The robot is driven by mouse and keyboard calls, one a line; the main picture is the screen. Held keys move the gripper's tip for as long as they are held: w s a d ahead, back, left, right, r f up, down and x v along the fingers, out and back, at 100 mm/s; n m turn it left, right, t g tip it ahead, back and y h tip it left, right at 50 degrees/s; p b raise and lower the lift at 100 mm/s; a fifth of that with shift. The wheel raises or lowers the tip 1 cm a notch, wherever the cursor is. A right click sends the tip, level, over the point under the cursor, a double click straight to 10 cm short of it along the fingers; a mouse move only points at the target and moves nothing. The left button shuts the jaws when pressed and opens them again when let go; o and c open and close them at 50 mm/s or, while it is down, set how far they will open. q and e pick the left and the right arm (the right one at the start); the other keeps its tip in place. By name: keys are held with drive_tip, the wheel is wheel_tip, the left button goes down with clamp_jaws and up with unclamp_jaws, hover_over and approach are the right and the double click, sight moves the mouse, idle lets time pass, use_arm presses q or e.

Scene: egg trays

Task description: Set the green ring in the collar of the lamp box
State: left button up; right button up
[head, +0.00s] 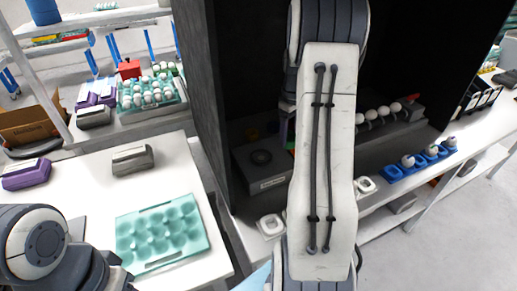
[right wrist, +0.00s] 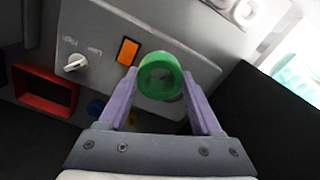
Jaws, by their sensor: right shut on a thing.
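The lamp box (head: 258,176) is a low grey box inside the dark booth, with a dark round collar (head: 262,157) on top. In the right wrist view, a grey box face (right wrist: 95,25) with a Low/High knob and an orange switch, apparently the lamp box, lies beyond the fingers. My right gripper (right wrist: 162,95) is shut on the green ring (right wrist: 160,64), which sits between its purple fingertips in front of that face. The collar cannot be made out there. In the head view my right arm largely hides the gripper beside the box. My left gripper is out of view.
The booth's dark wall (head: 205,90) stands left of the lamp box. An empty teal egg tray (head: 160,265) lies on the left table. Blue cups (head: 392,173) with white eggs stand right. A red frame (right wrist: 45,107) shows in the wrist view.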

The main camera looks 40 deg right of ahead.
drive_tip(key=w+a+f, duration=0.1)
drive_tip(key=w, duration=0.1)
drive_tip(key=w+a+f+p, duration=0.1)
drive_tip(key=w+a+f, duration=0.1)
drive_tip(key=w, duration=0.1)
drive_tip(key=w+a+f+p, duration=0.1)
drive_tip(key=w+f, duration=0.1)
drive_tip(key=w, duration=0.1)
drive_tip(key=shift+a+f, duration=0.15)
drive_tip(key=shift+a, duration=0.15)
wheel_tip(320, 180, down, 3)
drive_tip(key=shift+f+p, duration=0.1)
drive_tip(key=shift+p, duration=0.6)
drive_tip(key=shift+f, duration=0.45)
drive_tip(key=shift+f, duration=0.1)
drive_tip(key=o, duration=1.5)
